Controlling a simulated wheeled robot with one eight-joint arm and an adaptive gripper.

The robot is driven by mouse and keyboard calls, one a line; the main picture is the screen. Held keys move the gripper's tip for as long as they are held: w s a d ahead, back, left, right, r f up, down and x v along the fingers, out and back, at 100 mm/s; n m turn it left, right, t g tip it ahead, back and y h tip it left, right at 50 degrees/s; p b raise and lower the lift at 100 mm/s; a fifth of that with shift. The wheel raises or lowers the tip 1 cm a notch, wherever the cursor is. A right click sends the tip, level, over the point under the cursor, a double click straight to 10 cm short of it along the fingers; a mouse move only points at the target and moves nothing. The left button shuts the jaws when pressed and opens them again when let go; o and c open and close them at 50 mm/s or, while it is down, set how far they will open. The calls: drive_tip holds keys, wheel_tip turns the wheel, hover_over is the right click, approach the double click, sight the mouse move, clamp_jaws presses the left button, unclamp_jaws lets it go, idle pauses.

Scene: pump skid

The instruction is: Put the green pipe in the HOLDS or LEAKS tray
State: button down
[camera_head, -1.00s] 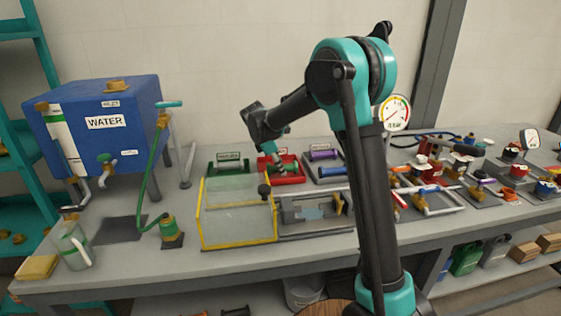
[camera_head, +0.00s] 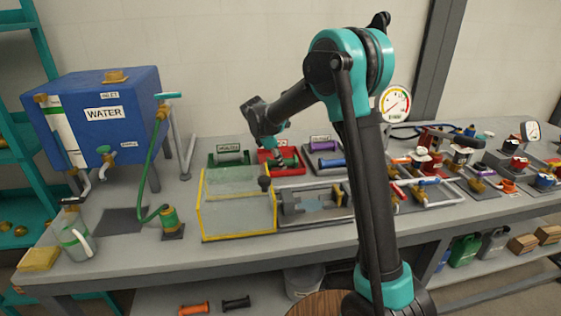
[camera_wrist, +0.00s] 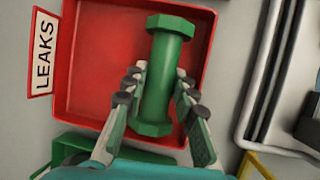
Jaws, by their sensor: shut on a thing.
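The green pipe (camera_wrist: 158,95), with a hexagonal flange at each end, is held lengthwise between the fingers of my gripper (camera_wrist: 161,73). The pipe appears within the walls of the red tray (camera_wrist: 85,60), whose sign reads LEAKS. Whether the pipe touches the tray floor cannot be told. In the head view my gripper (camera_head: 281,153) is low over the red tray (camera_head: 263,158), partly hiding it. A green tray (camera_head: 212,161) stands just to its left; its label is too small to read.
A grey tray with a purple pipe (camera_head: 322,146) and a blue pipe (camera_head: 333,162) is right of the red tray. A yellow-edged clear box (camera_head: 236,232) stands in front. The blue WATER tank (camera_head: 105,130) is at left. Fittings crowd the bench's right.

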drive_tip(key=shift+f, duration=0.2)
drive_tip(key=c, duration=1.1)
unclamp_jaws()
drive_tip(key=shift+c, duration=0.2)
